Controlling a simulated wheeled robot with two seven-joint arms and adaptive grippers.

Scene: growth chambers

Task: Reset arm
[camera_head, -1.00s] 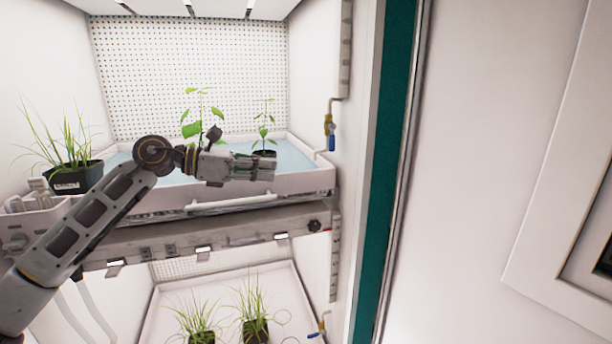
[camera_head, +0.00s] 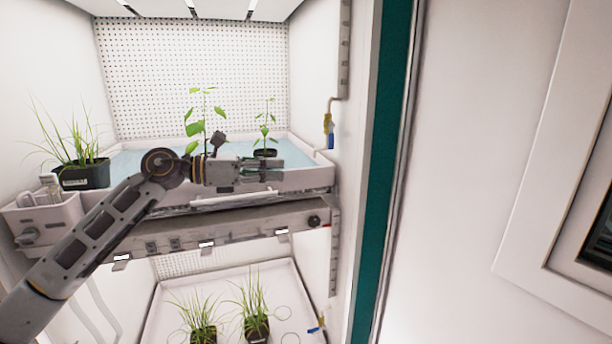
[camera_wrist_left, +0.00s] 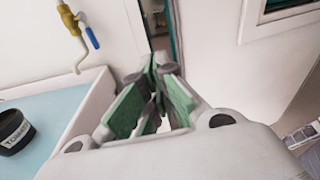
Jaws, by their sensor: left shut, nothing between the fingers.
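My left gripper (camera_head: 268,170) is shut and empty. It points right, in front of the upper tray's front edge in the head view. Its green finger pads (camera_wrist_left: 153,105) meet at the tips in the left wrist view. Just behind it in the head view stands a small seedling in a dark pot (camera_head: 265,153). The same pot (camera_wrist_left: 14,131), with a partly readable label, shows at the left of the wrist view, apart from the fingers. My right gripper is not in view.
The upper tray (camera_head: 316,178) holds a blue surface, a taller seedling (camera_head: 195,125) and a grassy pot (camera_head: 84,175). A caddy (camera_head: 45,217) hangs at its left. A valve (camera_head: 328,130) is on the right wall. Grassy pots (camera_head: 255,329) stand below. The right side is white wall.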

